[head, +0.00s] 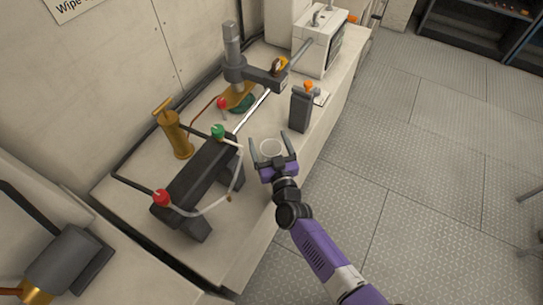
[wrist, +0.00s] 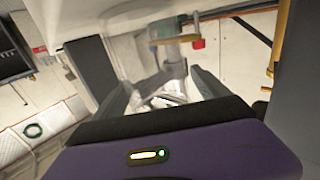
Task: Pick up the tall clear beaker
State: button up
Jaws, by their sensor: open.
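The clear beaker (head: 271,147) shows as a pale round rim on the bench, near its front edge. My gripper (head: 269,137) is open, with one finger on each side of that rim. In the wrist view my open fingers (wrist: 160,82) reach forward with a clear, shiny shape (wrist: 168,98) between them, likely the beaker. Its lower part is hidden by the gripper body, and I cannot tell whether either finger touches it.
A dark block (head: 301,108) with an orange top stands beyond my gripper. To the left is a dark rack (head: 200,184) with red- and green-capped tubing, and a brass cylinder (head: 174,134). A grey stand (head: 234,62) and a white machine (head: 318,45) are farther back.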

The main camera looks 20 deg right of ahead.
jog(key=c, duration=1.6)
jog(key=shift+r, duration=0.15)
jog(key=shift+r+p, duration=4.9)
jog(key=shift+r, duration=4.95)
